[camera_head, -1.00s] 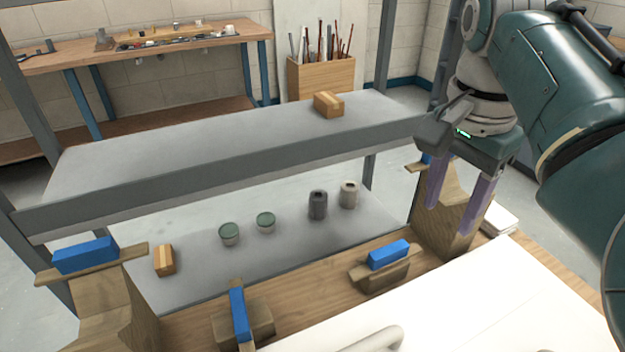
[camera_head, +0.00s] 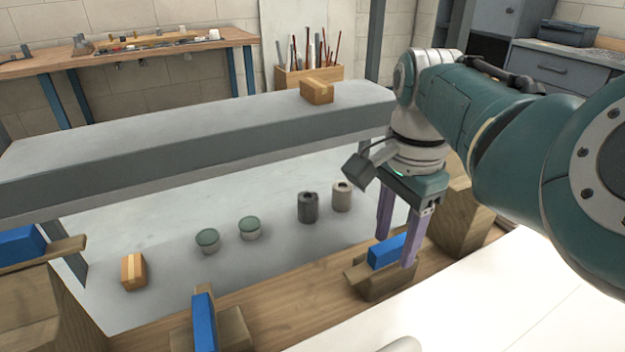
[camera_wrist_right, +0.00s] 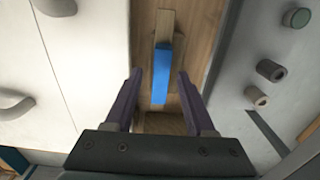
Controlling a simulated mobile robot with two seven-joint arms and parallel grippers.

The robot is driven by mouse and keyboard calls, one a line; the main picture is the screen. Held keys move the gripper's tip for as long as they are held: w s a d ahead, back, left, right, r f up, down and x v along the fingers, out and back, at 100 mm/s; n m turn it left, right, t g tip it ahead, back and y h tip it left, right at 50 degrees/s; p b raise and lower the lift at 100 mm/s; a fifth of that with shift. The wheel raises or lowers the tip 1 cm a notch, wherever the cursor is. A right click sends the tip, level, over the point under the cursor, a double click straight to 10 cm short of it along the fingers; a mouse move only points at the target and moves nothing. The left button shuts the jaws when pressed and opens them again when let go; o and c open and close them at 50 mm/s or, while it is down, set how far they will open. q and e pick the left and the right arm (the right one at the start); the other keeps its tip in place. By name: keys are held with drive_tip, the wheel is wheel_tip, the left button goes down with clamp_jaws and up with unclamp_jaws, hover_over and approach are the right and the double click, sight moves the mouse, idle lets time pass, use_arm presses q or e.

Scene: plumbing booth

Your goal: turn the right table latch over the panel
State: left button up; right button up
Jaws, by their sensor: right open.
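The right table latch is a blue bar (camera_head: 387,250) on a wooden strip and block at the table's edge; it lies along that edge, beside the white panel (camera_head: 470,300). My right gripper (camera_head: 396,251) is open, its purple fingers pointing down at the latch. One finger is on the far side of the blue bar and the other on the near side. In the right wrist view the blue bar (camera_wrist_right: 162,72) shows between the open fingers (camera_wrist_right: 160,76); I cannot tell whether they touch it. The panel (camera_wrist_right: 92,65) is left of it. My left gripper is not in view.
Another blue latch (camera_head: 204,322) stands left along the edge, turned toward the panel. Tall wooden supports stand at the right (camera_head: 462,218) and left. Bare table wood (camera_head: 290,315) lies between the latches.

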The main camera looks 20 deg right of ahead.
drive_tip(key=shift+f, duration=0.2)
drive_tip(key=shift+c, duration=0.2)
clamp_jaws()
idle(1.2)
